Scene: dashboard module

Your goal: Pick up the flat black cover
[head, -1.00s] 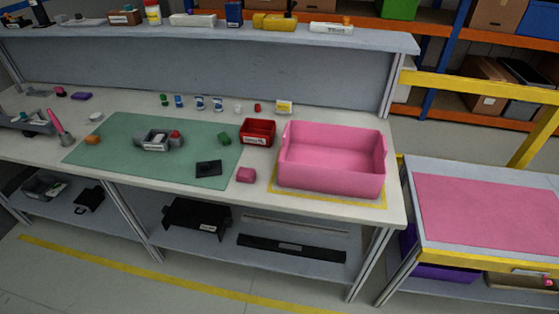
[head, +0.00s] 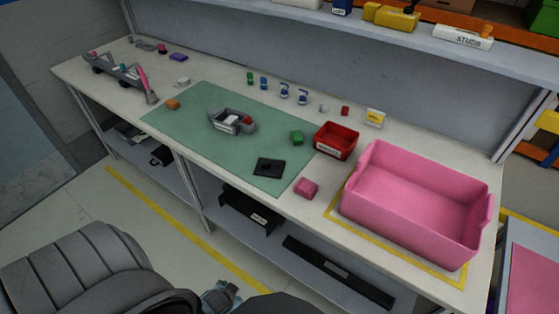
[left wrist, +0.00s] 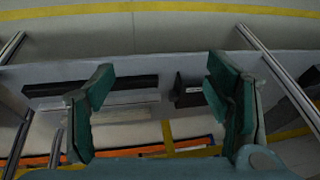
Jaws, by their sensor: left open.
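The flat black cover (head: 269,167) lies flat on the green mat (head: 185,125), near the mat's front right corner, in the head view. A small darker mark shows on its top. My left gripper (left wrist: 160,84) is open in the left wrist view, with nothing between its two green-padded fingers. It faces the floor and the bench's lower shelf, apart from the cover, which does not show in that view. In the head view my left arm fills the lower left, low in front of the bench. My right gripper is not in view.
A pink block (head: 306,187), a green block (head: 297,138) and a red bin (head: 336,141) are near the cover. A grey module (head: 225,122) sits mid-mat. A large pink crate (head: 415,207) stands at right. Black parts (head: 338,272) lie on the lower shelf.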

